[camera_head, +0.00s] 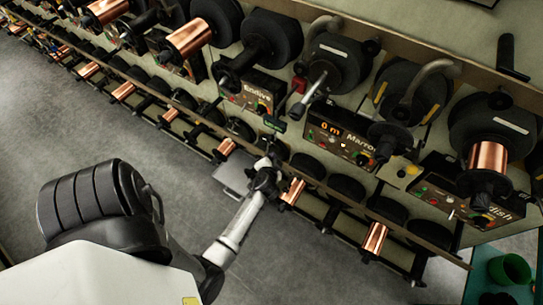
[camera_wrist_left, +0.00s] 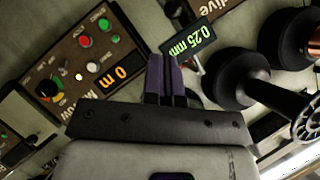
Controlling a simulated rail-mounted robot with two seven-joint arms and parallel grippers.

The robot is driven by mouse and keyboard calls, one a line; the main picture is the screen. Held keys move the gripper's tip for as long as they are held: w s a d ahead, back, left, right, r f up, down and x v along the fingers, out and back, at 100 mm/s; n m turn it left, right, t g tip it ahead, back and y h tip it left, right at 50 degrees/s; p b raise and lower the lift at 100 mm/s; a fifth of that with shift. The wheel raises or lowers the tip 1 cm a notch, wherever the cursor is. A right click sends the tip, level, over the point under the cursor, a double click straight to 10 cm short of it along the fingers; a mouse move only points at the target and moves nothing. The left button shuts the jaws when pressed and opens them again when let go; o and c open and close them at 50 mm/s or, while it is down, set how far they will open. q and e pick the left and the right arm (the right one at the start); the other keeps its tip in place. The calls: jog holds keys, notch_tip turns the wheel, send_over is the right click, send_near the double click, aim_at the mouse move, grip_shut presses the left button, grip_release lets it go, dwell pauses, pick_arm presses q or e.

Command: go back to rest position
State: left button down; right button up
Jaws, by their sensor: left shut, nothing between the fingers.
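My left arm reaches up from the bottom of the head view toward the spool rack, and my left gripper (camera_head: 270,158) is at its end, in front of the lower spool row. In the left wrist view the two purple fingers (camera_wrist_left: 167,68) are together, with nothing between them. Their tips are by a small green-lit display reading 0.25 mm (camera_wrist_left: 187,42); whether they touch it I cannot tell. This display also shows in the head view (camera_head: 274,124), above the gripper. My right gripper is in neither view.
The rack carries copper spools (camera_head: 187,37), black spools (camera_head: 270,38) and control boxes, one labelled Marrow (camera_head: 341,141) and one Endive (camera_head: 250,97). Crank handles stick out from it. A green cup (camera_head: 509,269) stands at the lower right. The grey floor (camera_head: 75,115) at left is clear.

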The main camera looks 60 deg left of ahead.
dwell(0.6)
pick_arm(q)
jog(key=s+n+g+h, duration=0.2)
jog(key=s+n+g, duration=0.2)
jog(key=g, duration=0.1)
jog(key=w+d+r+m+t+h, duration=0.1)
jog(key=d+r+t+h, duration=0.15)
jog(key=d+r, duration=0.45)
jog(key=w+d+r+m+t+h, duration=0.1)
jog(key=d+r+h, duration=0.35)
jog(key=d, duration=0.45)
jog(key=s+d+r+m+h, duration=0.2)
jog(key=s+d+m, duration=0.2)
jog(key=s+d, duration=0.3)
jog(key=s+d+f+m+g, duration=0.1)
jog(key=s+d+f+g, duration=0.1)
jog(key=s+f, duration=0.35)
jog(key=w+r+p+v, duration=0.1)
jog(key=w+p+v, duration=0.2)
jog(key=p+v, duration=1)
jog(key=shift+s+r, duration=0.25)
jog(key=shift+r, duration=0.35)
